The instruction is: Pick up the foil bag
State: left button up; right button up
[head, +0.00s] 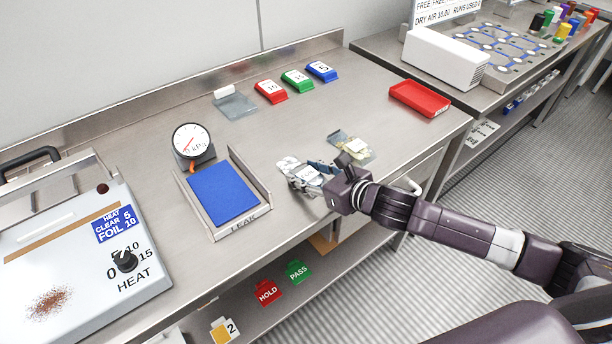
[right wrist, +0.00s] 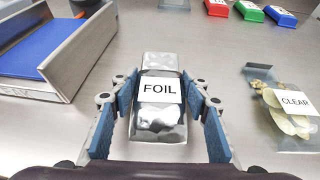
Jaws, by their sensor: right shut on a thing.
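The silver foil bag (head: 289,165) lies on the steel bench, right of the leak tray. In the right wrist view the bag (right wrist: 160,120) shows its white FOIL label facing up. My right gripper (head: 312,176) is down at the bag, with its blue-padded fingers (right wrist: 162,88) along both sides of it. It is shut on the bag, which appears to be still at bench level. The bag's near end is partly hidden by the gripper. My left gripper is not in view.
A clear bag (right wrist: 292,112) labelled CLEAR lies close to the right. The leak tray (head: 240,229) with a blue pad and a gauge (head: 192,141) stand left. Red, green and blue blocks (head: 297,81) are at the back; a red tray (head: 420,99) sits at right.

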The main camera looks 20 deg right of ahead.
aim_at(306, 173)
notch_tip(306, 173, up, 20)
jog(key=p, duration=0.2)
dwell(0.5)
